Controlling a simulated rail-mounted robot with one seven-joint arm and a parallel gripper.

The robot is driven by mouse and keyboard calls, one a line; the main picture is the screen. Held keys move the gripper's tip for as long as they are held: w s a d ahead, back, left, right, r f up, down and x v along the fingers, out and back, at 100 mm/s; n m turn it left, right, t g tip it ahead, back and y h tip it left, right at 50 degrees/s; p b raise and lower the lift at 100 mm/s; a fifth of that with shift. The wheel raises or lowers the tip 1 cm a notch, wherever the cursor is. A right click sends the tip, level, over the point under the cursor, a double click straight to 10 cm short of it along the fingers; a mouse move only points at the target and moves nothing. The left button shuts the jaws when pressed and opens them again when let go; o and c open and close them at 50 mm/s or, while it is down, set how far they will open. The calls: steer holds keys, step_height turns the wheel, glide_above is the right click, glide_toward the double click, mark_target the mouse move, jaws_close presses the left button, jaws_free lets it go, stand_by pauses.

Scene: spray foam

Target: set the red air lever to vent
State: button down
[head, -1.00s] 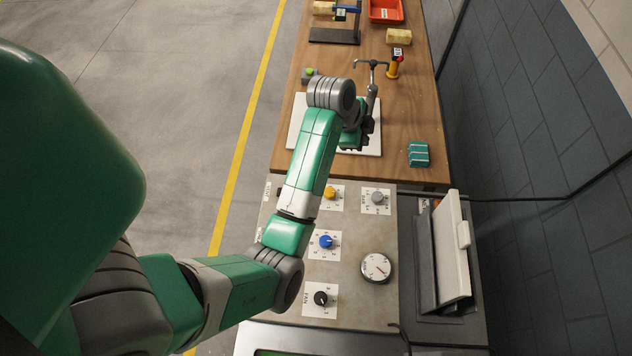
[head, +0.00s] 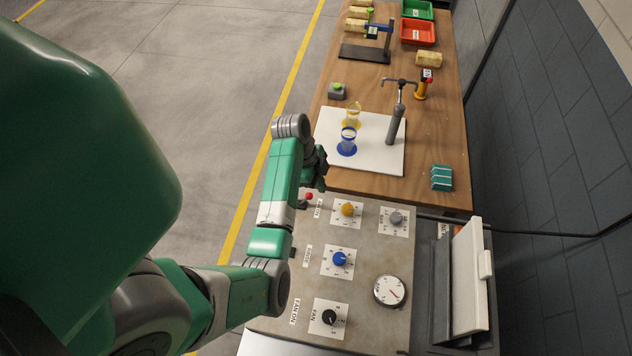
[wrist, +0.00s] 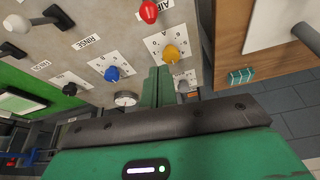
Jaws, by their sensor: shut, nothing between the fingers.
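The red air lever's red ball end (head: 309,196) shows in the head view at the panel's far left edge. In the wrist view the red ball (wrist: 149,12) is at the top, beside a white label (wrist: 170,6) reading AIR, cut by the frame edge. The lever's setting and any vent marking cannot be made out. My gripper (head: 319,182) is just above the panel's far left corner, close to the red ball and apparently apart from it. In the wrist view my gripper's green fingers (wrist: 158,84) are together and empty, below the ball in the picture.
The panel carries a yellow knob (head: 347,209), a blue knob (head: 340,258), a black knob (head: 329,317), a grey knob (head: 396,218) and a gauge (head: 390,291).

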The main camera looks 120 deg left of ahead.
mark_target(305, 199)
steer(key=x, duration=0.6)
steer(key=shift+s+f, duration=0.1)
steer(key=shift+f, duration=0.2)
steer(key=shift+s+d, duration=0.2)
steer(key=shift+s, duration=0.65)
steer(key=shift+s+d, duration=0.2)
steer(key=shift+s, duration=0.65)
